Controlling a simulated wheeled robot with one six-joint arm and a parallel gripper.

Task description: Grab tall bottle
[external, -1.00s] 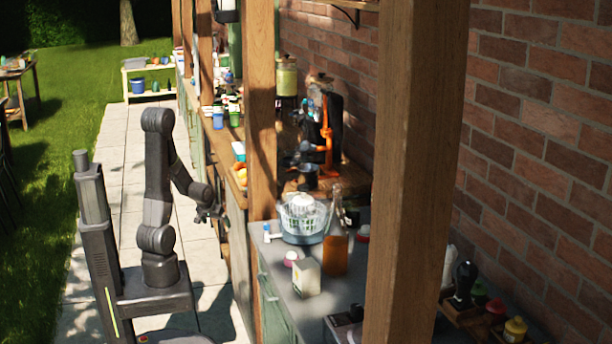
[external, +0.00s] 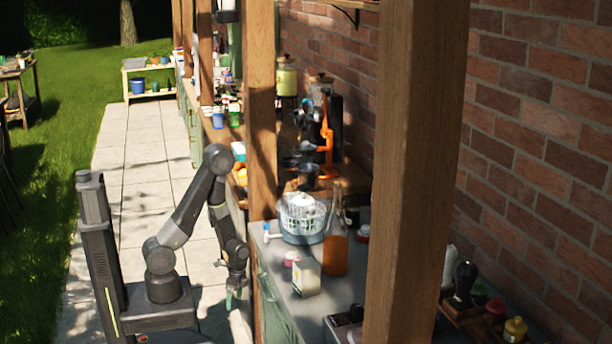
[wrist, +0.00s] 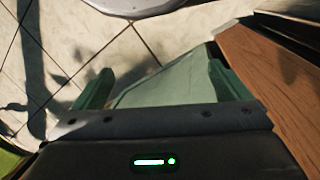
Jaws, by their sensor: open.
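A tall bottle (external: 335,253) with a long clear neck and orange liquid in its lower part stands upright on the grey counter in the external view. My gripper (external: 234,298) points down beside the counter's left edge, to the left of the bottle and lower than the counter top. It is apart from the bottle. In the wrist view my gripper (wrist: 160,88) shows two green fingers spread apart with nothing held between them. Paving and a pale green surface show below them. The bottle is not visible in the wrist view.
Wooden posts (external: 262,110) (external: 415,170) rise along the counter. The paved path (external: 150,150) is clear.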

